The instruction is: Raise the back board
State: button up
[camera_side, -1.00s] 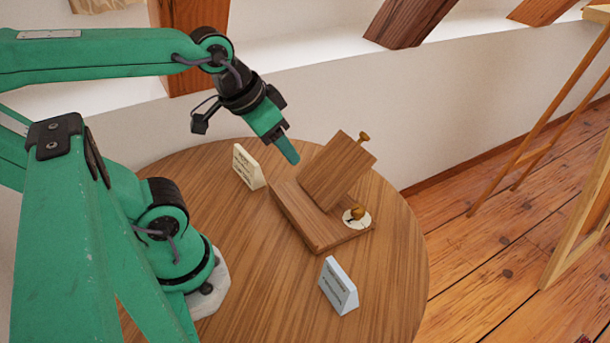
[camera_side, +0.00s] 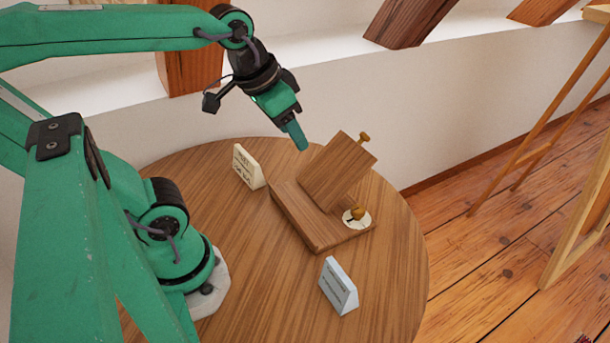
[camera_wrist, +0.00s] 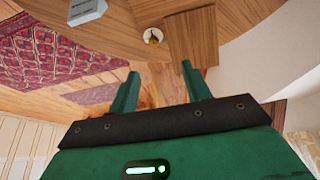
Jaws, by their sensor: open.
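A wooden back board (camera_side: 338,170) is tilted above a flat wooden base (camera_side: 312,224) on the round table. It leans up toward the right, with a small knob (camera_side: 364,137) at its upper edge. A round wooden knob (camera_side: 357,213) on a pale disc sits at the base's right corner. My gripper (camera_side: 298,140) is above and to the left of the board, apart from it. In the wrist view my gripper's fingers (camera_wrist: 160,78) are spread with nothing between them, and the board (camera_wrist: 192,38) shows beyond the right finger.
A cream sign card (camera_side: 248,167) stands at the table's back left, and a pale blue card (camera_side: 338,286) stands in front of the base. Bare tabletop (camera_side: 255,270) lies left of the blue card. A wooden easel-like frame (camera_side: 545,150) stands on the floor at right.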

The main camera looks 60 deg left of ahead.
jog(key=w+a+r+m+g, duration=0.1)
jog(key=w+a+r+g, duration=0.15)
jog(key=w, duration=0.55)
jog(key=w+a+r+g, duration=0.1)
jog(key=w+r+g, duration=0.15)
jog(key=w, duration=0.65)
jog(key=w+a+f+m+g+h, duration=0.1)
jog(key=w+a+f+g, duration=0.4)
jog(key=w+f, duration=0.6)
jog(key=shift+w+a, duration=0.65)
jog(key=shift+a, duration=0.3)
jog(key=shift+s+f, duration=0.1)
jog(key=shift+f, duration=0.1)
jog(key=shift+x, duration=3.6)
jog(key=shift+d, duration=0.2)
jog(key=shift+c, duration=0.5)
